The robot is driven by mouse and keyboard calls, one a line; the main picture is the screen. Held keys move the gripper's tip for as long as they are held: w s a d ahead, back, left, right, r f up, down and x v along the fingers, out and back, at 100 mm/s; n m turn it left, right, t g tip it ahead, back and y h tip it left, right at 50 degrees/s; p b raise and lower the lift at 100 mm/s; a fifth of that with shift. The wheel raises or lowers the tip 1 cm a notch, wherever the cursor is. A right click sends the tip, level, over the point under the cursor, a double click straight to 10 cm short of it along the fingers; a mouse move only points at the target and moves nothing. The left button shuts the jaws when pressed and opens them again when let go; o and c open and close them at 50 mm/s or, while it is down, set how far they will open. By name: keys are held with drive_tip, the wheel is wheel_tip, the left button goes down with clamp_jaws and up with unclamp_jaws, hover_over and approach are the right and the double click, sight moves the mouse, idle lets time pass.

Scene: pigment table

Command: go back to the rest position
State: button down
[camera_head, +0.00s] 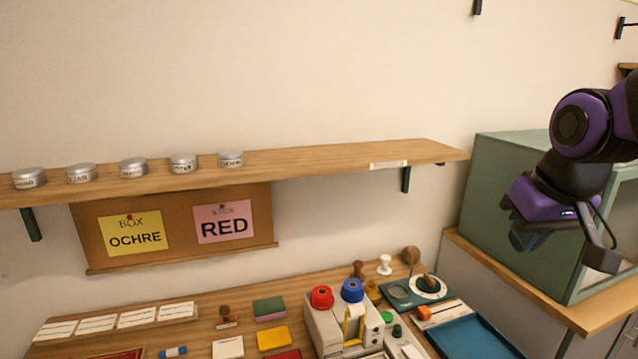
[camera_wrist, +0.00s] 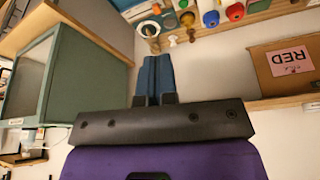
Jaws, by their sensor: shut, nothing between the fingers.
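My gripper (camera_head: 527,237) is at the right of the head view, raised in front of the green cabinet (camera_head: 505,185) and above the right end of the table. In the wrist view its two blue fingers (camera_wrist: 154,78) lie side by side, shut, with nothing between them. My purple and black arm reaches in from the right edge of the head view. The gripper touches nothing that I can see.
A wooden shelf (camera_head: 300,160) with several round tins at its left runs along the wall. Below are a board (camera_head: 180,233) with OCHRE and RED cards and a table crowded with bottles, stamps and a blue tray (camera_head: 470,338). Wall space above the shelf is clear.

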drive_tip(key=s+d+r+t, duration=0.1)
drive_tip(key=s+r, duration=0.2)
drive_tip(key=s, duration=0.7)
drive_tip(key=shift+s+r+m, duration=0.15)
drive_tip(key=shift+s+m, duration=0.05)
drive_tip(key=shift+m, duration=0.2)
